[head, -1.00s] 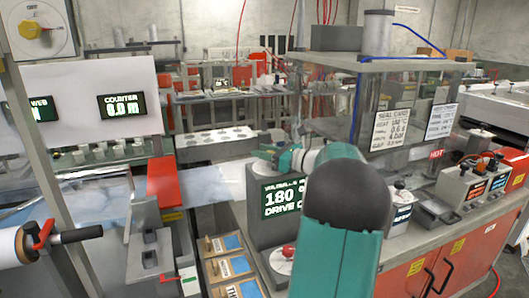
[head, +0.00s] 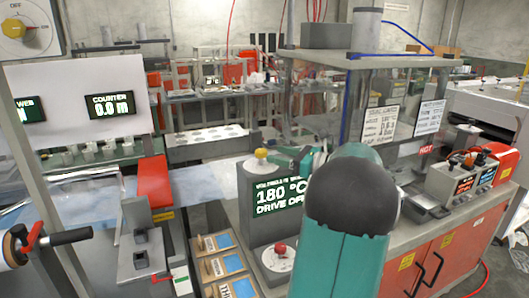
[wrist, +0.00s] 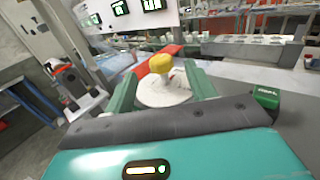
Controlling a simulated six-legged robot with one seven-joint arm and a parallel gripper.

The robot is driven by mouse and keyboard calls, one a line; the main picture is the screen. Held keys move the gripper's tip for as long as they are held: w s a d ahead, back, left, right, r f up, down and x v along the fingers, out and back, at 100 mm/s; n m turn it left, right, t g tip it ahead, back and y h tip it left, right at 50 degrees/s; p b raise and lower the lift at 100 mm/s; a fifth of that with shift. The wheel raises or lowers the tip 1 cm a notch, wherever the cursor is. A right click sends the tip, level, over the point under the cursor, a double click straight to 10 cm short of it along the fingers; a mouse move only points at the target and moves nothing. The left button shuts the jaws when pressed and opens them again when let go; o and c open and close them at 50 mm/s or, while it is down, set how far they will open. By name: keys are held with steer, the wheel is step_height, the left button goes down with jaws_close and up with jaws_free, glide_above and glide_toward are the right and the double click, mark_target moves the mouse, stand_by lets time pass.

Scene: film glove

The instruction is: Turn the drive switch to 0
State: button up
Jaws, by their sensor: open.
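A grey console (head: 253,215) stands in front of me with a lit display (head: 280,195) that reads 180 °C and, below, what looks like DRIVE OFF. A yellow knob (head: 262,153) sits on the console's top. In the wrist view the yellow knob (wrist: 160,64) stands on a white round dial (wrist: 163,92), framed between my fingers. My gripper (wrist: 160,82) is open and empty; in the head view my gripper (head: 303,161) is just right of the knob, apart from it. A red knob on a white dial (head: 280,250) is lower on the console. Dial markings are unreadable.
Wooden blocks with blue labels (head: 222,265) lie left of the console. A red-handled roller (head: 35,240) is at far left. Another yellow knob (head: 15,30) is on a panel at top left.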

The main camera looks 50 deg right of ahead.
steer(key=s, duration=0.5)
steer(key=shift+d, duration=0.4)
